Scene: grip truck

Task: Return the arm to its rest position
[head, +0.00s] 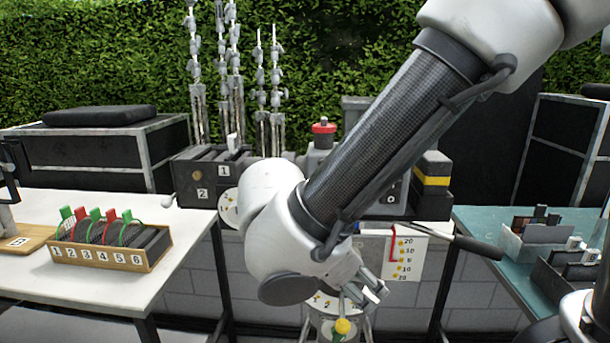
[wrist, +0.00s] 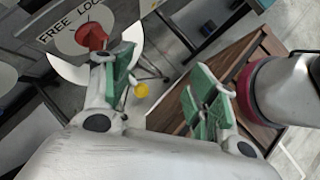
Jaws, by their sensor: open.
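My arm reaches down from the upper right across the middle of the head view, with a dark link between pale joints. My gripper (head: 362,290) is low in the middle of that view, largely hidden by my wrist joint. In the wrist view my gripper (wrist: 165,78) shows its two green-padded fingers spread apart, with nothing held between them. A red knob (wrist: 92,37) on a round white plate marked "FREE LOCK" (wrist: 72,32) lies beyond the left finger. A small yellow ball (wrist: 141,90) shows between the fingers, farther off; the head view shows a yellow ball (head: 343,326) just below my gripper.
A white table (head: 185,230) at left bears a numbered wooden rack (head: 108,258) with red and green clips. A teal table (head: 480,222) with trays stands at right. Behind my arm are a numbered lever box (head: 202,180), a red button (head: 323,128) and a scale board (head: 407,262).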

